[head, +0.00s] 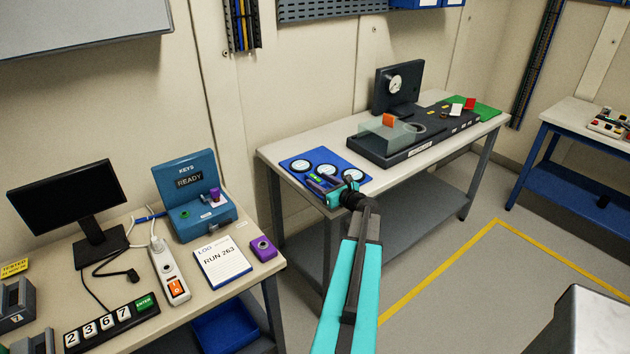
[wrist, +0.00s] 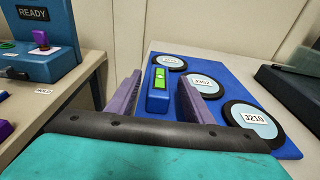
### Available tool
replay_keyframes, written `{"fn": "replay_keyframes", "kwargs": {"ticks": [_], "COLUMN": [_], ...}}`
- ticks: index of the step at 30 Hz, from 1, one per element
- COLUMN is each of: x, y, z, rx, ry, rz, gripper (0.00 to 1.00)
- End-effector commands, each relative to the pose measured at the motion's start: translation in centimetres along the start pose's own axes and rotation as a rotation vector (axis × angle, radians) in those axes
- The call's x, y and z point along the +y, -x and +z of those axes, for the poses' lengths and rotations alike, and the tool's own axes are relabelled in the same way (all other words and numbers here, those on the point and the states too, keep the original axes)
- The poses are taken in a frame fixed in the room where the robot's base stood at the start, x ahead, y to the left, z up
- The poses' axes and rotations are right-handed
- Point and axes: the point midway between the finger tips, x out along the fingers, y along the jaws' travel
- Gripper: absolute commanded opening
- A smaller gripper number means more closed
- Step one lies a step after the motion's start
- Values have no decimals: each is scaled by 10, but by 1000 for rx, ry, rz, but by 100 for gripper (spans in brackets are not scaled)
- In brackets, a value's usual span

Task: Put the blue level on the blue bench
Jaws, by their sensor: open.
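The blue level (wrist: 158,101), a small blue block with a bright green window, lies on the blue mat (wrist: 235,78) on the middle bench. In the head view the level (head: 316,178) shows only as a small bit near my fingertips. My gripper (head: 327,186) is open, with its purple fingers on either side of the level in the wrist view (wrist: 160,82). I cannot tell whether the fingers touch it. The blue bench (head: 570,113), with a pale top and blue frame, stands at the far right of the head view.
Round labelled discs (wrist: 250,119) lie on the mat close to my right finger. A dark instrument (head: 415,135) and a green mat (head: 478,108) stand farther along the middle bench. Several items lie on the blue bench's top (head: 575,110). Yellow-lined floor (head: 470,275) is open between benches.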

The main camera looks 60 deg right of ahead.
Motion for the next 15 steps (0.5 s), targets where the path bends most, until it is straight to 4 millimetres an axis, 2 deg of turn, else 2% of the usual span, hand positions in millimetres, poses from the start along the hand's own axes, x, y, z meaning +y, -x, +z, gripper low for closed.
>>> {"fn": "replay_keyframes", "kwargs": {"ticks": [6, 15], "x": [0, 1], "y": [-22, -28], "z": [1, 0], "rx": [-1, -1], "ry": [-1, 0], "rz": [1, -1], "gripper": [47, 47]}}
